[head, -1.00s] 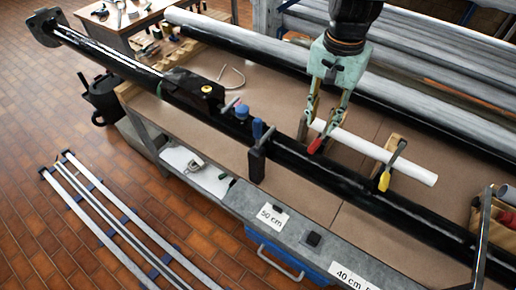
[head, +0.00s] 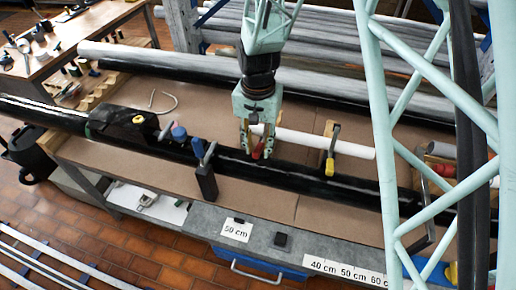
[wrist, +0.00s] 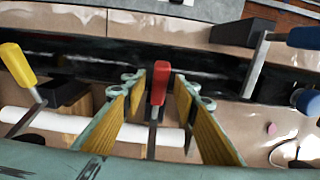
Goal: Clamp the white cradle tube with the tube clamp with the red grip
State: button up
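The tube clamp with the red grip (head: 257,151) stands at the left end of the white cradle tube (head: 325,144). In the wrist view its red grip (wrist: 158,85) points up between my fingers, and its metal bar passes over the white tube (wrist: 75,121). My gripper (head: 252,143) is open. Its yellow-padded fingers (wrist: 159,88) stand on either side of the red grip, with a visible gap on both sides. The clamp's lower jaw is hidden, so I cannot tell whether it presses on the tube.
A clamp with a yellow grip (head: 330,167) stands further right on the same tube. A blue-gripped clamp (head: 197,150) is on the long black tube (head: 290,172) to the left. Thick grey tubes (head: 200,62) lie behind.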

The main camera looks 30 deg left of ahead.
jog(key=shift+f, duration=0.4)
grip_shut()
